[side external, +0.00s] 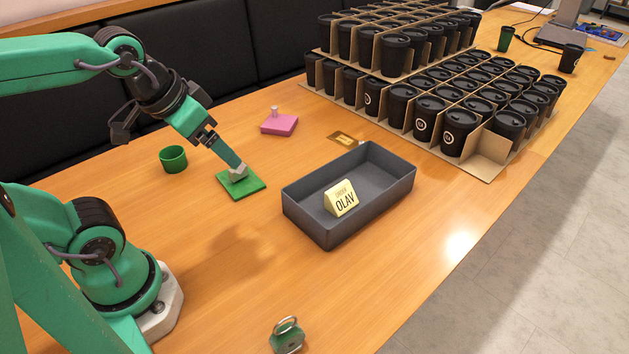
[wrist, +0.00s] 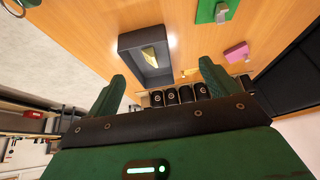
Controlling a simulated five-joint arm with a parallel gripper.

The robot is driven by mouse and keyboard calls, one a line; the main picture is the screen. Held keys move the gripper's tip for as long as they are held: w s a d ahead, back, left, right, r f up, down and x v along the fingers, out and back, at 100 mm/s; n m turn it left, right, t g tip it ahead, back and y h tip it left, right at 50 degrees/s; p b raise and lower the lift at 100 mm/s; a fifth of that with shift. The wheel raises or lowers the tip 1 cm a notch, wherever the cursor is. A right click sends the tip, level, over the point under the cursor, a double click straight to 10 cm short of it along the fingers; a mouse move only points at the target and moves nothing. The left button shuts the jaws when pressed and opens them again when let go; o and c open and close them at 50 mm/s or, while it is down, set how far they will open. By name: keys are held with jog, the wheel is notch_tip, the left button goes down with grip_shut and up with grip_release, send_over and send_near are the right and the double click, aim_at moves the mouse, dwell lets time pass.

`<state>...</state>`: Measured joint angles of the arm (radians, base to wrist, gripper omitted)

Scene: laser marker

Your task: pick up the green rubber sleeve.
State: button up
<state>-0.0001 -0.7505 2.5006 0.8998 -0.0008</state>
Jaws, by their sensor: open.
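The green rubber sleeve (side external: 173,158) appears to be the short, open-topped green ring standing on the wooden table in the side view, left of the green square pad. It does not show in the wrist view. My gripper (side external: 232,160) reaches down to the right of the sleeve, apart from it. In the side view its fingertips overlap the grey knob on the pad; I cannot tell from there how high above it they are. In the wrist view my gripper (wrist: 164,68) has its two green fingers spread wide, with nothing between them.
The green pad (side external: 253,188) lies right of the sleeve, with a pink knobbed block (side external: 280,125) behind. A grey tray (side external: 300,221) holds a yellow name sign (side external: 341,198). Black cups (side external: 396,105) stand in cardboard holders. A green padlock-like object (side external: 286,336) lies in front.

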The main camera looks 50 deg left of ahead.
jog(key=c, duration=1.3)
jog(key=w+a+f+m+g+y, duration=0.1)
jog(key=w+a+f+g, duration=0.15)
jog(key=a, duration=0.55)
jog(key=w+a+f+g, duration=0.1)
jog(key=w+a+f, duration=0.25)
jog(key=a, duration=0.45)
jog(key=shift+m+g, duration=0.4)
jog(key=shift+g, duration=0.35)
jog(key=shift+s+a+f, duration=0.7)
jog(key=shift+a+f, duration=1.45)
jog(key=shift+a, duration=0.55)
jog(key=shift+s+a+f, duration=0.7)
jog(key=shift+a+f, duration=1.5)
jog(key=shift+a, duration=0.45)
jog(key=shift+s+a+f, duration=0.7)
jog(key=shift+a+f, duration=1.45)
jog(key=shift+a, duration=0.55)
